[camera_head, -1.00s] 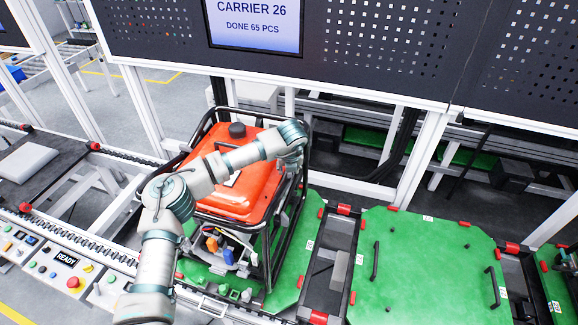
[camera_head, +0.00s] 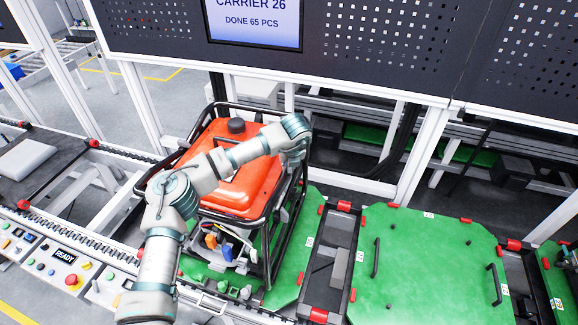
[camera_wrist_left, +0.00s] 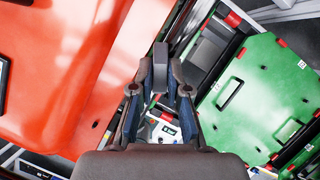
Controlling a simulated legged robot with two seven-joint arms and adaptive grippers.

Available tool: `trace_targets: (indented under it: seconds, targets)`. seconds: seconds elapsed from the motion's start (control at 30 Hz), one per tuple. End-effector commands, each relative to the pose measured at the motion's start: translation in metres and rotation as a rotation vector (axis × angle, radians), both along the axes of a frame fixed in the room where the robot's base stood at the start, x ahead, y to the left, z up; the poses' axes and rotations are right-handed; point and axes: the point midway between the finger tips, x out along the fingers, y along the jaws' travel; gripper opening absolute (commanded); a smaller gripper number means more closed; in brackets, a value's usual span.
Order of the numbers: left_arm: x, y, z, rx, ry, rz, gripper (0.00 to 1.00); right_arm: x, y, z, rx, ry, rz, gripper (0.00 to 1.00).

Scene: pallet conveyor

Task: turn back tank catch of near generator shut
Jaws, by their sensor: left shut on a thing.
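The near generator has an orange-red tank (camera_head: 228,186) inside a black tube frame and sits on a green pallet. Its tank also fills the left of the left wrist view (camera_wrist_left: 62,75). My left arm reaches across the tank, and my left gripper (camera_wrist_left: 160,82) is at the tank's right side, by the frame. In the left wrist view its fingers are shut on a small dark grey piece (camera_wrist_left: 160,57), likely the back tank catch. In the head view the wrist and frame hide the catch and fingertips. My right gripper is not in view.
A green pallet (camera_head: 430,262) with black handles lies empty to the right. The line's front edge carries a button panel with a READY sign (camera_head: 65,257). A dark perforated panel with a screen (camera_head: 254,22) hangs above the back.

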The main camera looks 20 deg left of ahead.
Motion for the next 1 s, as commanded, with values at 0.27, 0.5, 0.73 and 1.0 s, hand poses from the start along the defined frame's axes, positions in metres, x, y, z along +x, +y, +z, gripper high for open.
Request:
trace_targets:
  seconds: [0.27, 0.5, 0.73, 1.0]
  targets:
    - [0.001, -0.002, -0.003, 0.0, -0.004, 0.228, 0.0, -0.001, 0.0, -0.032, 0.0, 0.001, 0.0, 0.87]
    - [0.002, -0.002, -0.001, -0.001, -0.003, 0.458, 0.0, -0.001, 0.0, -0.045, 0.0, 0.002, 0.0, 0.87]
    - [0.002, -0.003, 0.001, 0.001, -0.002, 0.674, 0.0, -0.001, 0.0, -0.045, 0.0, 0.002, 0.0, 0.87]
    - [0.003, -0.003, 0.004, 0.0, -0.003, 0.89, 0.0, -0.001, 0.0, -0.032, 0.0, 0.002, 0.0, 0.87]
